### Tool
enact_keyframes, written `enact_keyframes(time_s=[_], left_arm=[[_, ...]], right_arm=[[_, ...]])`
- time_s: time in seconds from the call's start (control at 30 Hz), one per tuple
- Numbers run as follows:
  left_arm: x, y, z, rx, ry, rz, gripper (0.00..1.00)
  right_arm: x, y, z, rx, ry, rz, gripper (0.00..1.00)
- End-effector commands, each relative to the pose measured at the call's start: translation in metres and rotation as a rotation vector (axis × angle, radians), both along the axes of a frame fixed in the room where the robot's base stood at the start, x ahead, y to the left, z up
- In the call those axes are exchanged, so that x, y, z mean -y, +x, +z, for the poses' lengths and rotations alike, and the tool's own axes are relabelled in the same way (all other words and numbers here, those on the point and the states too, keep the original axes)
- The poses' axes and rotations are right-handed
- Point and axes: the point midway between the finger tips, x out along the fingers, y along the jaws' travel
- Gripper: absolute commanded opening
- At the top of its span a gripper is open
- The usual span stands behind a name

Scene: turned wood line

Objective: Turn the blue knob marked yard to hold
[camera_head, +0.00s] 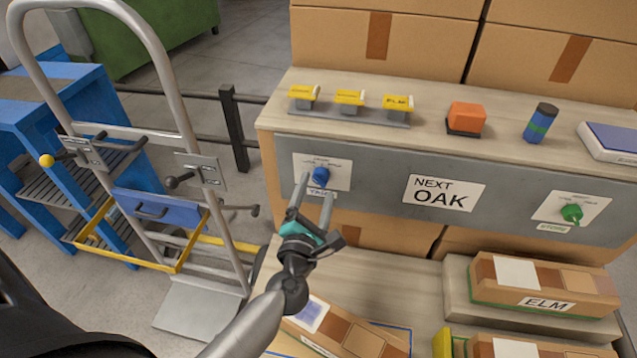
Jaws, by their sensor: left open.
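The blue knob (321,177) sits on a white plate (336,168) on the left part of the grey panel. A small label below the plate seems to read YARD; my gripper partly covers it. The small position words on the plate are too fine to read, so I cannot tell the knob's setting. My left gripper (315,190) is open, its two fingers pointing up at the panel just below the knob, one to each side. I cannot tell whether they touch it. My right gripper is not in view.
A green knob (571,213) marked STORE is at the panel's right. A NEXT OAK sign (443,194) is between them. Yellow tags (349,98), an orange block (466,118) and a blue cylinder (540,122) stand on the shelf above. A hand truck (190,200) stands left; an ELM box (545,285) lies below right.

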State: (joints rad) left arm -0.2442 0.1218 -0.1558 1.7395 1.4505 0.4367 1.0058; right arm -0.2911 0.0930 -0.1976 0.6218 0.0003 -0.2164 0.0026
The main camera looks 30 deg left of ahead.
Motion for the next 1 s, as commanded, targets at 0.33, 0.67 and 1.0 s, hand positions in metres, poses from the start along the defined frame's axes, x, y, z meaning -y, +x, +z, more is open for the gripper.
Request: enact_keyframes(time_s=[0.33, 0.67, 1.0], left_arm=[[-0.007, 0.025, 0.000, -0.002, 0.001, 0.000, 0.74], [-0.007, 0.025, 0.000, 0.000, 0.001, 0.000, 0.66], [-0.007, 0.025, 0.000, 0.000, 0.001, 0.000, 0.28]], right_arm=[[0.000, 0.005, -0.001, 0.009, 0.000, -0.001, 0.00], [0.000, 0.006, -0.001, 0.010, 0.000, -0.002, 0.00], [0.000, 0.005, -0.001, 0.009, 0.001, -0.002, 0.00]])
